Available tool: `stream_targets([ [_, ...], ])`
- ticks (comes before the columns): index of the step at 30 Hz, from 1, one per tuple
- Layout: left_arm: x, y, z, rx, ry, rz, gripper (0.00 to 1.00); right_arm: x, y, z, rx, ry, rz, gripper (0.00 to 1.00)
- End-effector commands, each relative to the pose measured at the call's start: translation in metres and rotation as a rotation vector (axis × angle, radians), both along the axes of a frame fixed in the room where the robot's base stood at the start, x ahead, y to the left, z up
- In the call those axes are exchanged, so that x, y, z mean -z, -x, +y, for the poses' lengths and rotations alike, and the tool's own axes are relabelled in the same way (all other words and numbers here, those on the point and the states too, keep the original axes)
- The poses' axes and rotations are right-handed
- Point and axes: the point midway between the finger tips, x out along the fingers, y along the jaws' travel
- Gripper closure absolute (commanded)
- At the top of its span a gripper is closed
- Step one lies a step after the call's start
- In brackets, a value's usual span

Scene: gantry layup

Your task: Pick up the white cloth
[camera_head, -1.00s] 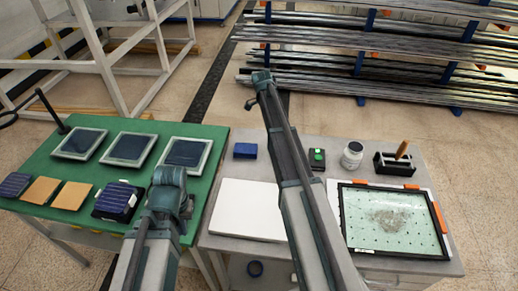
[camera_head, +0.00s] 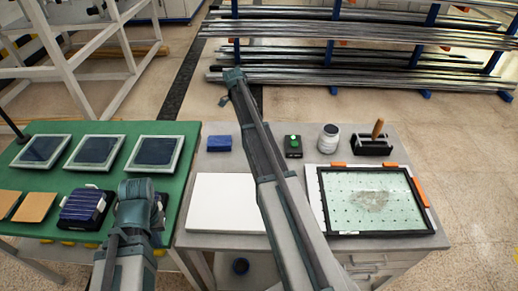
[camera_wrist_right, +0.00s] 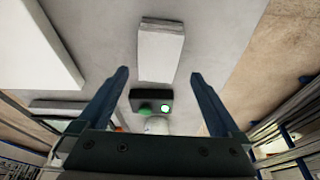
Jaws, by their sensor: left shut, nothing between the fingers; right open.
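The white cloth (camera_wrist_right: 161,50) looks like a flat, pale folded rectangle on the grey table in the right wrist view. In the head view I cannot make it out; my right arm covers that part of the table. My right gripper (camera_wrist_right: 160,90) is open, and its two fingers frame a space with nothing held. The cloth lies beyond the fingertips, apart from them, roughly centred between them. My left gripper (camera_head: 158,212) is mostly hidden by its own arm over the green table; it is shut and empty.
A box with a green button (camera_wrist_right: 151,102) lies beside the cloth. A white slab (camera_head: 222,204), blue block (camera_head: 219,143), white jar (camera_head: 328,137), black holder (camera_head: 373,145) and framed panel (camera_head: 375,199) are on the grey table. The green table (camera_head: 95,133) holds several panels.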

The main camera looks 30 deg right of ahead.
Motion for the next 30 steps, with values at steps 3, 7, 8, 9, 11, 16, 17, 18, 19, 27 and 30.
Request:
stream_targets([
  [3,0.019,0.000,0.000,0.000,0.000,0.000,1.00,0.019,0.003,-0.003,0.000,0.000,0.000,0.00],
  [7,0.021,0.000,0.000,0.000,0.000,0.000,1.00,0.021,0.004,-0.005,0.000,0.000,0.000,0.00],
  [8,0.021,0.000,0.000,0.000,0.000,0.000,1.00,0.021,0.004,-0.005,0.000,0.000,0.000,0.00],
  [9,0.020,0.000,0.000,0.000,0.000,0.000,1.00,0.020,0.004,-0.005,0.000,0.000,0.000,0.00],
  [11,0.021,0.000,0.000,0.000,0.000,0.000,1.00,0.021,0.004,-0.005,0.000,0.000,0.000,0.00],
  [16,0.031,0.000,0.000,0.000,0.000,0.000,1.00,0.031,0.006,-0.006,0.000,0.000,0.000,0.00],
  [17,0.034,0.000,0.000,0.000,0.000,0.000,1.00,0.034,0.006,-0.007,0.000,0.000,0.000,0.00],
  [18,0.039,0.000,0.000,0.000,0.000,0.000,1.00,0.039,0.007,-0.007,0.000,0.000,0.000,0.00],
  [19,0.043,0.000,0.000,0.000,0.000,0.000,1.00,0.043,0.008,-0.008,0.000,0.000,0.000,0.00],
  [27,0.071,0.000,0.000,0.000,0.000,0.000,1.00,0.071,0.013,-0.014,0.000,0.000,0.000,0.00],
  [30,0.071,0.000,0.000,0.000,0.000,0.000,1.00,0.071,0.013,-0.015,-0.001,0.000,0.000,0.00],
])
